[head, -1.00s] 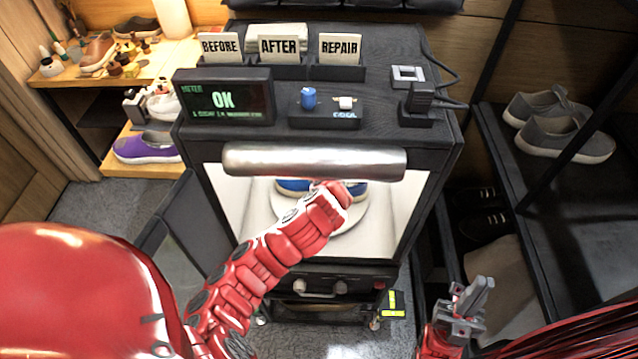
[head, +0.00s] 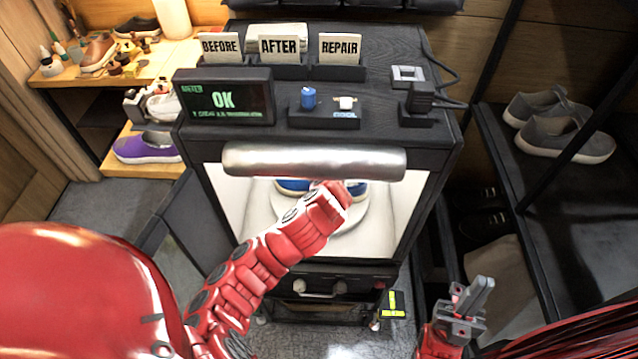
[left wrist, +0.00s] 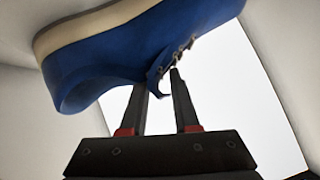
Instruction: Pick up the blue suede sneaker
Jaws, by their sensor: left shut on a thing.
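The blue suede sneaker (head: 293,186) is inside the lit white photo box, partly hidden behind my left forearm and the box's top bar. In the left wrist view the sneaker (left wrist: 125,45) is close up, blue with a cream sole and laces. My left gripper (left wrist: 162,82) is shut on the sneaker at its opening edge near the laces. In the head view my left fingers are hidden behind my wrist. My right gripper (head: 468,298) is outside the box at lower right, away from the sneaker. Its fingers look empty, but their gap is unclear.
The photo box has a silver bar (head: 314,161) across its top front. On top are an OK display (head: 223,101), card holders and small knobs. A pale round turntable (head: 350,222) lies inside. Shelves with grey sneakers (head: 563,135) stand right; a purple shoe (head: 145,148) sits left.

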